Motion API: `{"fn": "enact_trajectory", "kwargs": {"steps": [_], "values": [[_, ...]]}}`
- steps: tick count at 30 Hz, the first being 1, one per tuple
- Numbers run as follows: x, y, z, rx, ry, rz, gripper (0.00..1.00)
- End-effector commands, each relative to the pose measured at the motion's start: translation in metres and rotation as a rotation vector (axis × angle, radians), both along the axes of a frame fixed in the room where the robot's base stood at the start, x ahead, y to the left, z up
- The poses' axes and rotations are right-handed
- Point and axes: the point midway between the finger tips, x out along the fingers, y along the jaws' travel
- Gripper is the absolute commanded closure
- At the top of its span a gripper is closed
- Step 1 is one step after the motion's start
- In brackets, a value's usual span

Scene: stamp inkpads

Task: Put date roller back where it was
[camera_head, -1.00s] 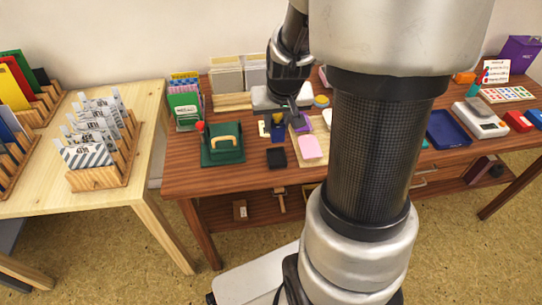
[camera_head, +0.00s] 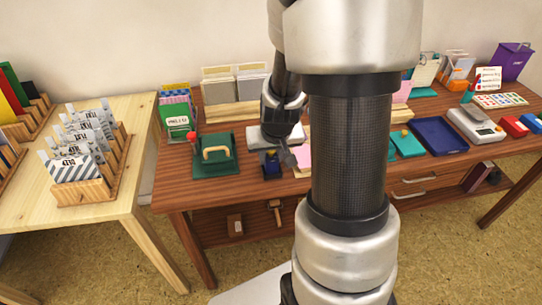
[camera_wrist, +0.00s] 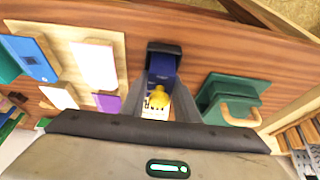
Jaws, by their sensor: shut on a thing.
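A dark blue block with a yellow knob, which I take to be the date roller (camera_wrist: 158,97), is between my gripper's fingers in the wrist view. My gripper (camera_wrist: 154,105) is shut on it. In the head view the blue block (camera_head: 271,163) shows low under my gripper (camera_head: 284,155), over the front part of the table. A black pad (camera_wrist: 165,47) lies just beyond the block in the wrist view. I cannot tell whether the block touches the pad or hovers over it. My arm hides part of the table in the head view.
A green case (camera_head: 215,155) with a tan handle stands left of my gripper, with a red-topped thing beside it. A wooden board (camera_wrist: 65,55) with pink and purple pads and a blue box lies on the other side. A blue tray (camera_head: 438,136) is farther right.

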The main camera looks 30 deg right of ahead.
Motion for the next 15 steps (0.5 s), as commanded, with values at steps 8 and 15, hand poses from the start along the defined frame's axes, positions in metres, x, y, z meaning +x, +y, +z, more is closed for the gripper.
{"fn": "enact_trajectory", "kwargs": {"steps": [8, 15], "values": [[0.0001, 0.0, -0.0007, 0.0, 0.0, 0.0, 0.53], [0.0001, 0.0, 0.0059, 0.0, 0.0, 0.0, 0.53]]}}
